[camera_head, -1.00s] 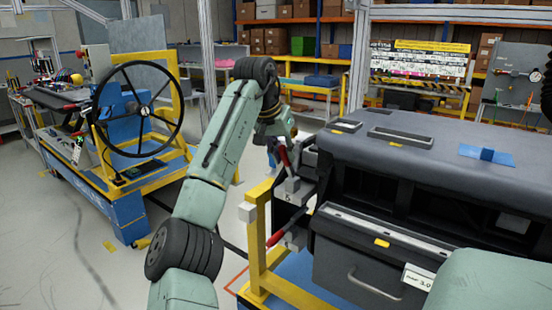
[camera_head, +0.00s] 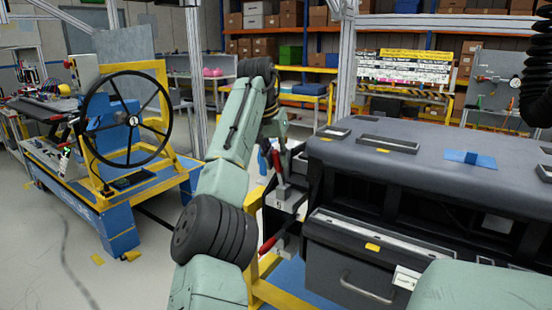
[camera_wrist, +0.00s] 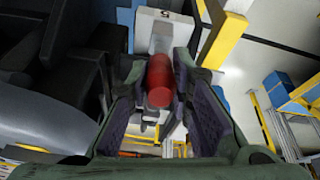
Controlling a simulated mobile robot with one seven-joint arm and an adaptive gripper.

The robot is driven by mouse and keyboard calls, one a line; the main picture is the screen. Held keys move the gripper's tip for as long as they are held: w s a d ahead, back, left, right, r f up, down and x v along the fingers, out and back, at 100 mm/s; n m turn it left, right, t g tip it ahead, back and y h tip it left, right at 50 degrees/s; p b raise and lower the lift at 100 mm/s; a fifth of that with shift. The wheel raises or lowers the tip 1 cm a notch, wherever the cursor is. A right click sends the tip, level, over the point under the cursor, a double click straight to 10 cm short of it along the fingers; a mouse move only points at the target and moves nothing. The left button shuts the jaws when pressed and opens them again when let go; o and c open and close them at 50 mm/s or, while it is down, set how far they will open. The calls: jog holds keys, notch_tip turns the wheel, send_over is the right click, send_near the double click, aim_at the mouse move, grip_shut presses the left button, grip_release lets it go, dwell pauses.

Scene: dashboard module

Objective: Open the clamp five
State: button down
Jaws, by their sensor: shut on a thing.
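The clamp with the plate that seems to read 5 (camera_head: 280,203) is on the left side of the dashboard module. Its red handle (camera_head: 277,166) stands roughly upright in the head view. In the wrist view the red handle (camera_wrist: 160,82) lies between the two fingers of my gripper (camera_wrist: 158,74). My gripper is shut on this handle. The clamp's pale base (camera_wrist: 165,28) shows beyond the handle. In the head view my wrist covers much of the gripper, and its fingertips are hard to make out.
A second red-handled clamp (camera_head: 268,245) is lower on the same side. The dark dashboard module (camera_head: 400,160) fills the right, on a yellow frame (camera_head: 285,294). A blue cart with a steering wheel (camera_head: 127,118) stands at the left. Open floor (camera_head: 90,265) lies in front of the cart.

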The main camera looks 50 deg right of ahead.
jog(key=shift+r, duration=0.1)
jog(key=c, duration=1.5)
grip_release()
jog(key=shift+d, duration=0.1)
jog(key=shift+o, duration=0.3)
jog(key=shift+v, duration=2.15)
jog(key=shift+w+a+r, duration=0.15)
jog(key=shift+a+r, duration=0.15)
jog(key=shift+a, duration=0.15)
